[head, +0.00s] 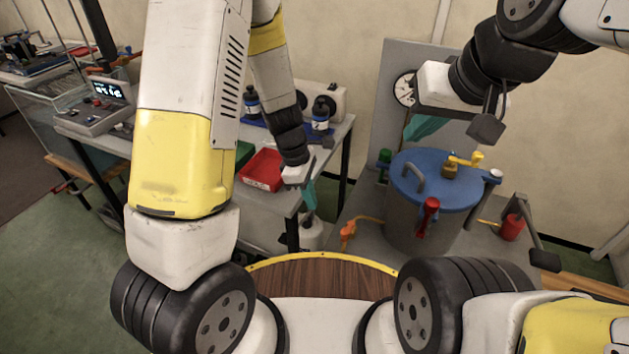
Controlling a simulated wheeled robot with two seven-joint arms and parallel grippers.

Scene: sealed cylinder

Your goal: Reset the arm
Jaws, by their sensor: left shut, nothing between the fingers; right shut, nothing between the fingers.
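My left arm rises large through the left half of the head view and bends down to its white hand. My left gripper (311,208) has teal fingers that point down, shut and empty, in front of the side table's right edge. My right arm comes in from the top right. My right gripper (414,137) has teal fingers, shut and empty, partly hidden by its white hand. It appears above and behind the blue-lidded grey cylinder (410,222), in front of the grey back panel (388,75). The cylinder stands upright with its lid on.
A red tray (262,170) and dark bottles (320,112) are on the side table. A control box (95,112) stands at the far left. Red (428,212), yellow (464,160) and orange (347,233) fittings surround the cylinder. Green floor (40,250) is open at the left.

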